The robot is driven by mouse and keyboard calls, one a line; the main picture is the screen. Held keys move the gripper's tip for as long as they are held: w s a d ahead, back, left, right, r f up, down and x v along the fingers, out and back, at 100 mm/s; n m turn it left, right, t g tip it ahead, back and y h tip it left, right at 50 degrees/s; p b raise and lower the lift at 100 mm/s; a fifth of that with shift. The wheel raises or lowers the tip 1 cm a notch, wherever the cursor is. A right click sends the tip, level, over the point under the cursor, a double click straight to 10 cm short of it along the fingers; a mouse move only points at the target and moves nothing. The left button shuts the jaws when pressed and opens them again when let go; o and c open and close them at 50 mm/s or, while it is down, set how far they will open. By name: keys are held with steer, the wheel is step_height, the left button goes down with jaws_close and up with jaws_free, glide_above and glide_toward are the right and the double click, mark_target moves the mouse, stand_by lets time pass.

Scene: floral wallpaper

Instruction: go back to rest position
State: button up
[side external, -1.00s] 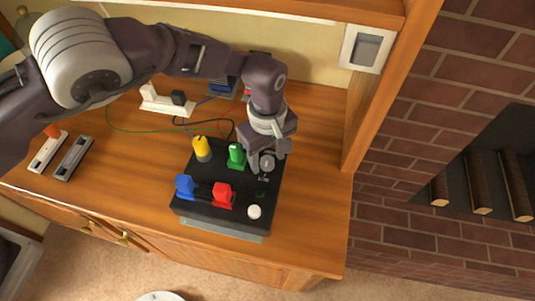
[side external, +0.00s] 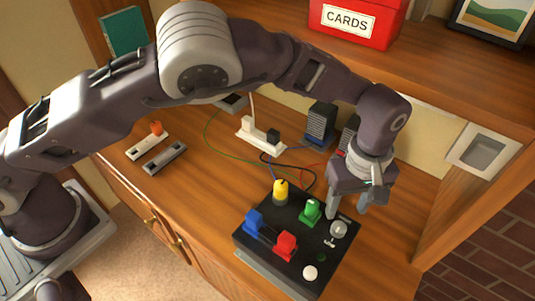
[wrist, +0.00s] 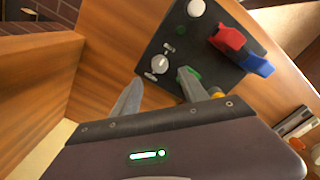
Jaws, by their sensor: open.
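My gripper (side external: 347,208) is open and empty, with its fingers pointing down just above the back right edge of the black control box (side external: 296,268). In the wrist view my gripper (wrist: 160,92) has its two fingers apart, with a grey knob (wrist: 160,64) on the box showing beyond them. The green plug is partly hidden by a finger in the wrist view.
Behind the box are a white power strip (side external: 258,135), black adapters (side external: 320,122) and loose cables. Two switch strips (side external: 164,157) lie at the left. A shelf with a red CARDS box (side external: 352,20) overhangs the back. A wooden side wall with a socket (side external: 484,150) bounds the right.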

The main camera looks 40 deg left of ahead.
steer(key=s+a+r+m+t+y, duration=0.1)
steer(key=a+r+m, duration=0.2)
steer(key=a+r, duration=0.75)
steer(key=s+a+r+m+t, duration=0.15)
steer(key=a+r+m, duration=0.4)
steer(key=a, duration=0.85)
steer(key=s+a+r+h, duration=0.1)
steer(key=s+a+r, duration=0.5)
steer(key=s+r, duration=0.3)
steer(key=s+a+f+t, duration=0.1)
steer(key=s+t, duration=0.2)
steer(key=s, duration=0.9)
steer(key=shift+a+f+m, duration=0.15)
steer(key=shift+a+m, duration=0.2)
steer(key=shift+a, duration=0.05)
